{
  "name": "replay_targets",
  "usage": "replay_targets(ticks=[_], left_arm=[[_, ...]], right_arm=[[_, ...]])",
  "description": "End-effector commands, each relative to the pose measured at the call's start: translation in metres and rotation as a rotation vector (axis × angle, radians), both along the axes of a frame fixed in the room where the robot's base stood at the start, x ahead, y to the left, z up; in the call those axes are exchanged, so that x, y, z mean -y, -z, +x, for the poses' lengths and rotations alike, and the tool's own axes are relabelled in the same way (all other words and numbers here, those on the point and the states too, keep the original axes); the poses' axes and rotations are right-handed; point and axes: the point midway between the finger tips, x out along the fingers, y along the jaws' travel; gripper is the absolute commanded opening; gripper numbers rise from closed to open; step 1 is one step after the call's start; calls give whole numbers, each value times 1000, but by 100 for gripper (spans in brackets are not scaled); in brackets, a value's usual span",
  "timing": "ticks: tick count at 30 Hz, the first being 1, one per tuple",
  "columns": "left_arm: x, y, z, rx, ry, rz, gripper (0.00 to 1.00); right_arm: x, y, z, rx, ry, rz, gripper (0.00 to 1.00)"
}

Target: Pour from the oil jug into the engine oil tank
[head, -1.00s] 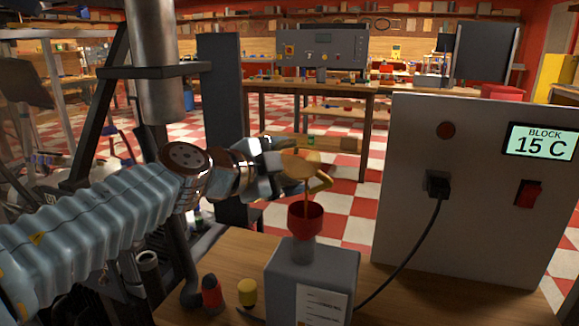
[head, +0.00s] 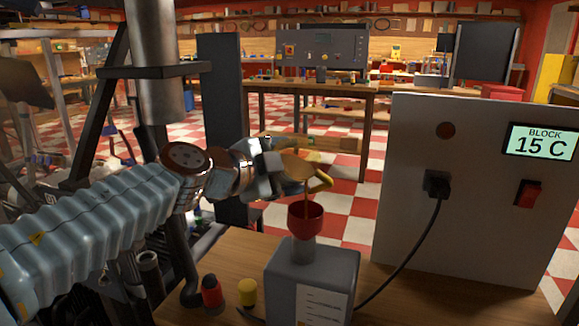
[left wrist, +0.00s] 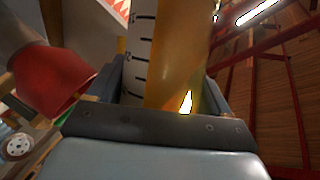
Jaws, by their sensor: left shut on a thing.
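The oil jug (head: 299,166) is amber with a yellow handle, tilted over the tank. A thin brown stream runs from it down into the red funnel (head: 306,218). The funnel stands in the neck of the grey engine oil tank (head: 312,275) on the bench. My left gripper (head: 268,170) is shut on the jug, above and slightly left of the funnel. In the left wrist view the jug (left wrist: 172,55) shows a white strip with black marks between the fingers, and the red funnel (left wrist: 45,80) is at left. My right gripper is not in view.
A grey panel (head: 410,215) reading "BLOCK 15 C" stands right of the tank, with a black cable (head: 405,260) running from it behind the tank. A red-capped bottle (head: 211,292) and a yellow-topped item (head: 247,291) stand left of the tank.

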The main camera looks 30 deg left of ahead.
Motion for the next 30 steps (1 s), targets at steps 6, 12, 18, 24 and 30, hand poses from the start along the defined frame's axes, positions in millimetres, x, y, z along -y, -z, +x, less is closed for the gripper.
replay_targets(ticks=[6,12,18,24,30], left_arm=[[0,-1,0,2,-1,1,29],[0,0,0,5,0,5,29],[0,1,0,37,0,57,29],[0,-1,0,49,-1,78,29],[0,-1,0,49,-1,77,29]], right_arm=[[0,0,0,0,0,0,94],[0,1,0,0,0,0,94],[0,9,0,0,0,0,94],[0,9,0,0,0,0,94],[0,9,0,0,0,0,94]])
